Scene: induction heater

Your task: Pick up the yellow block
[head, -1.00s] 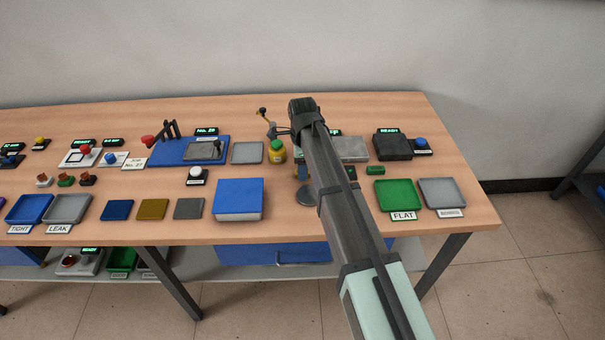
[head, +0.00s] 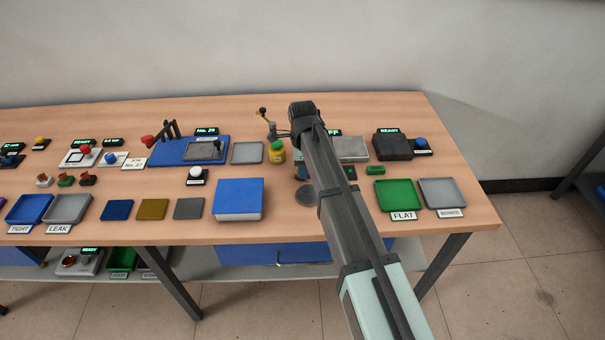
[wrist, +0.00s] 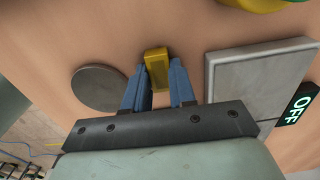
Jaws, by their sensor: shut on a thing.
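The yellow block (wrist: 157,68) shows in the wrist view between the two blue fingers of my gripper (wrist: 159,78). The fingers are shut on its sides, and its far end shows past the fingertips. I cannot tell whether it touches the table or is slightly above it. In the head view my arm hides most of the gripper and the block; only a bit of blue finger shows left of the arm.
A grey disc (wrist: 98,88) lies left of the block in the wrist view, and a grey metal plate (wrist: 260,82) with an OFF display (wrist: 298,104) lies right. In the head view, a yellow jar (head: 277,152) with green lid and a blue box (head: 239,199) stand left of my arm.

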